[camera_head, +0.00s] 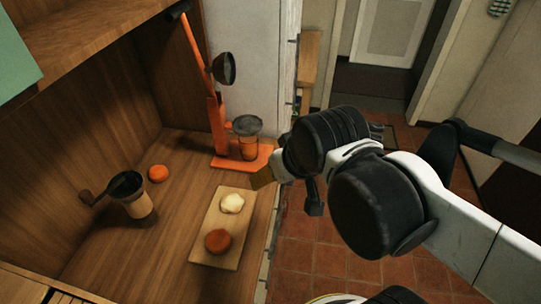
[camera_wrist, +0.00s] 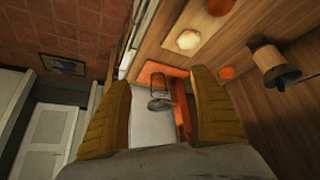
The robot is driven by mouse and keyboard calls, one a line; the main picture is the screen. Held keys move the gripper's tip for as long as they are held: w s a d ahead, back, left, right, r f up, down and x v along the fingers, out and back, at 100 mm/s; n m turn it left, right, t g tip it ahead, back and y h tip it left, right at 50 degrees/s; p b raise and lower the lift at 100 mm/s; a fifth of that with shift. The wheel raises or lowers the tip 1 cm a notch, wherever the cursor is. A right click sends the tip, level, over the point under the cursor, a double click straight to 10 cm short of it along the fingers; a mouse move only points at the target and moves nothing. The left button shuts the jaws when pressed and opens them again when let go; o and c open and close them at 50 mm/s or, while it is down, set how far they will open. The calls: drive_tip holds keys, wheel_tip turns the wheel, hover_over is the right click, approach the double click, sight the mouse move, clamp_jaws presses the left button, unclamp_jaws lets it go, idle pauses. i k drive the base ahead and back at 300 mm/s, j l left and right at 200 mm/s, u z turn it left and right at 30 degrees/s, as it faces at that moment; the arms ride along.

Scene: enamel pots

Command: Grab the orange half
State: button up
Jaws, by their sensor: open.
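Two round orange pieces could be the orange half, and I cannot tell which is cut. One orange piece (camera_head: 217,240) lies on the near part of a wooden board and shows at the top edge of the wrist view (camera_wrist: 219,6). The other orange piece (camera_head: 158,173) lies on the bare counter by the back wall, also in the wrist view (camera_wrist: 226,72). A cream-coloured round piece (camera_head: 232,203) shares the board (camera_wrist: 189,39). My gripper (camera_wrist: 161,78) is open and empty, its yellow fingers wide apart.
An orange lever press (camera_head: 217,128) with a glass (camera_head: 247,146) on its base stands behind the board; its base also shows between my fingers in the wrist view. A tan pot with a dark handle (camera_head: 138,205) stands at left. Counter between pot and board is clear.

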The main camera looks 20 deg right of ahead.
sight(218, 241)
drive_tip(key=k+l+u, duration=0.1)
drive_tip(key=k+u, duration=0.7)
drive_tip(key=k+j+u, duration=0.15)
drive_tip(key=k+u, duration=0.25)
